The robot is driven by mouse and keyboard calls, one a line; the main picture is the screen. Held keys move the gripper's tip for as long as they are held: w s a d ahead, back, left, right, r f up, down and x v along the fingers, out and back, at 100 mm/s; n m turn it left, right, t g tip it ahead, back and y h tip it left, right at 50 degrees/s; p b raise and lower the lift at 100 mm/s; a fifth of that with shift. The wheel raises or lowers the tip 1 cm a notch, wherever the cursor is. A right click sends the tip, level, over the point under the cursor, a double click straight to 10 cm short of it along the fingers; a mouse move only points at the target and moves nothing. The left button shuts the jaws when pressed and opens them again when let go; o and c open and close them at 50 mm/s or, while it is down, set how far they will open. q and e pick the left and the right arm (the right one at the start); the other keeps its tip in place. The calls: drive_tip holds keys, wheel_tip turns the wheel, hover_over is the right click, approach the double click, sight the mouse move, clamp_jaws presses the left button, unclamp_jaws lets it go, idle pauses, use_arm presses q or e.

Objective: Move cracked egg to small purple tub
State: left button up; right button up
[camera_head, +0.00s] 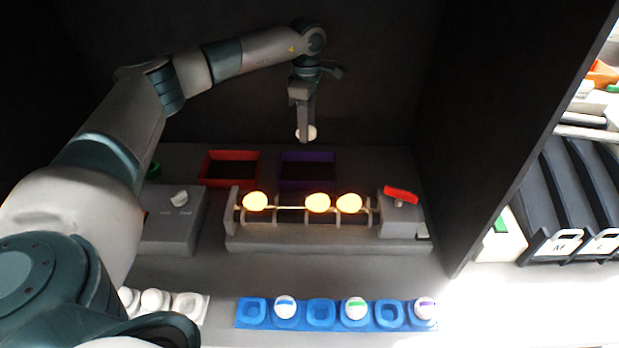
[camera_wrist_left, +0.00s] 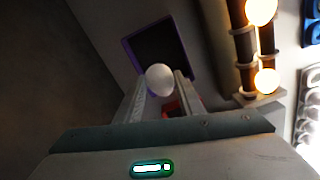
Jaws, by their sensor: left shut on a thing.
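My left gripper (camera_head: 304,128) is shut on a white egg (camera_head: 312,133) and holds it in the air above the back of the table. The egg (camera_wrist_left: 159,80) also shows between the fingertips in the left wrist view. Any crack on it is too small to tell. The small purple tub (camera_head: 306,157) stands at the back, below the held egg in the head view. Its purple rim (camera_wrist_left: 128,50) shows just beyond the egg in the left wrist view, and its inside looks dark and empty. My right gripper is not in view.
A red tub (camera_head: 231,154) stands left of the purple one. In front, several glowing eggs (camera_head: 318,203) lie on a roller device with a red switch (camera_head: 400,195). A blue tray (camera_head: 321,313) with several eggs and a white tray (camera_head: 189,306) lie nearer. A dark wall stands right.

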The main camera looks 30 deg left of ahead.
use_arm(q)
drive_tip(key=shift+f+b, duration=0.55)
drive_tip(key=shift+f, duration=1)
drive_tip(key=shift+f, duration=0.15)
drive_tip(key=shift+f+b, duration=1.25)
drive_tip(key=shift+f, duration=0.65)
drive_tip(key=shift+a, duration=0.1)
drive_tip(key=shift+f, duration=0.2)
